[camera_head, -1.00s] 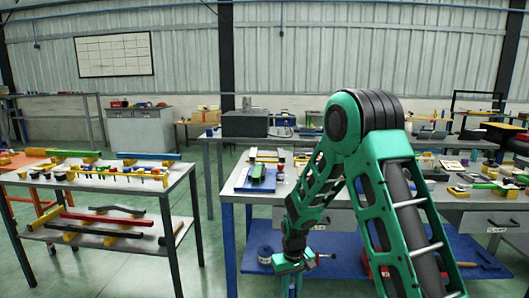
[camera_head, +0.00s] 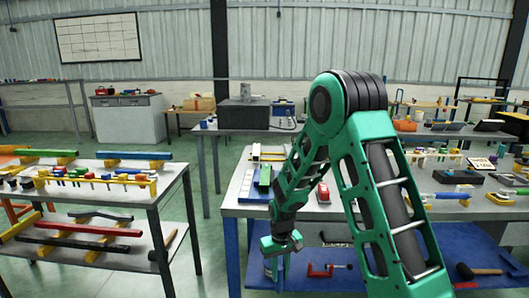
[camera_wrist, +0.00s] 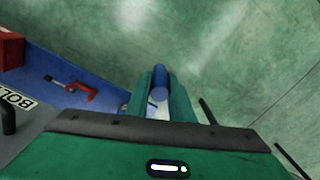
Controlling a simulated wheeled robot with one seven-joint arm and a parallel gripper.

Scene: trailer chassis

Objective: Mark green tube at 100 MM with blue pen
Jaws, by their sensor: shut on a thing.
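My gripper (camera_wrist: 163,98) is shut on a blue cylinder in the wrist view, which looks like the blue pen (camera_wrist: 159,84). In the head view my gripper (camera_head: 277,264) hangs low in front of the middle workbench's front edge, below its top. Another long green piece (camera_head: 46,153) rests on supports on the left table. No 100 mm marking can be read.
The left table (camera_head: 150,196) holds colored bars and small parts on two levels. The workbench (camera_head: 240,200) has a blue lower shelf with a red clamp (camera_head: 326,269) and a mallet (camera_head: 480,270). Green floor (camera_head: 212,240) is clear between the tables.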

